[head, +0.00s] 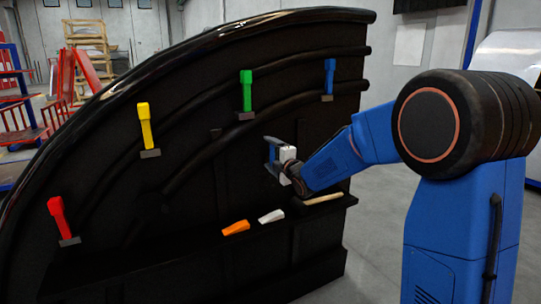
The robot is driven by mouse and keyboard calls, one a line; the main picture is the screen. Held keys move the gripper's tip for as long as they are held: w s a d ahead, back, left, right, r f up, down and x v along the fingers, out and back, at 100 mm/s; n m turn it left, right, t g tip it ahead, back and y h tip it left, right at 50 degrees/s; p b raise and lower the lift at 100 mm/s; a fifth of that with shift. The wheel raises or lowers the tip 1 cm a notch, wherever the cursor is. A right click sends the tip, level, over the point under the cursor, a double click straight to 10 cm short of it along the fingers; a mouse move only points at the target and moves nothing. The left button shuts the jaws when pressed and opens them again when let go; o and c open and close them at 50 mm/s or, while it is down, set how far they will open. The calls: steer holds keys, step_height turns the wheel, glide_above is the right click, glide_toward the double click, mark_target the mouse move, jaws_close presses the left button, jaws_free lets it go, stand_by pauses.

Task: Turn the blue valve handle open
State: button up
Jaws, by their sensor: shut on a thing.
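The blue valve handle (329,75) stands upright on the right part of the curved black panel, with a dark block at its foot. My gripper (271,151) is in front of the panel, lower and to the left of the blue handle in the picture, and apart from it. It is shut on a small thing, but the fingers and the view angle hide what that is. A bluish-grey shape shows at the fingertips. I cannot tell whether the fingertips touch the panel.
Green (246,90), yellow (145,125) and red (61,217) handles stand along the panel's arc. An orange piece (236,228), a white piece (271,216) and a wooden stick (323,199) lie on the black ledge (190,250). Grey floor is open at the right.

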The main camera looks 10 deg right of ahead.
steer(key=shift+r, duration=0.1)
steer(key=o, duration=1.5)
steer(key=shift+s, duration=0.15)
steer(key=v, duration=1.7)
steer(key=shift+s, duration=0.1)
steer(key=shift+d, duration=0.1)
steer(key=s+d+f+m+g+h, duration=0.35)
steer(key=s+m, duration=0.25)
steer(key=s, duration=0.2)
steer(key=s+d+f+m+g+h, duration=0.25)
steer(key=s+d+m, duration=0.25)
steer(key=s+m, duration=0.25)
steer(key=s+f+m+g, duration=0.2)
steer(key=s, duration=0.5)
steer(key=s+f+m+g, duration=0.2)
steer(key=s+m, duration=0.1)
steer(key=s, duration=0.5)
steer(key=s+a+f+m+g, duration=0.1)
steer(key=s+f+m+g, duration=0.1)
steer(key=s, duration=0.6)
steer(key=shift+a+f+m, duration=0.15)
steer(key=shift+f+m, duration=0.25)
steer(key=shift+m, duration=0.25)
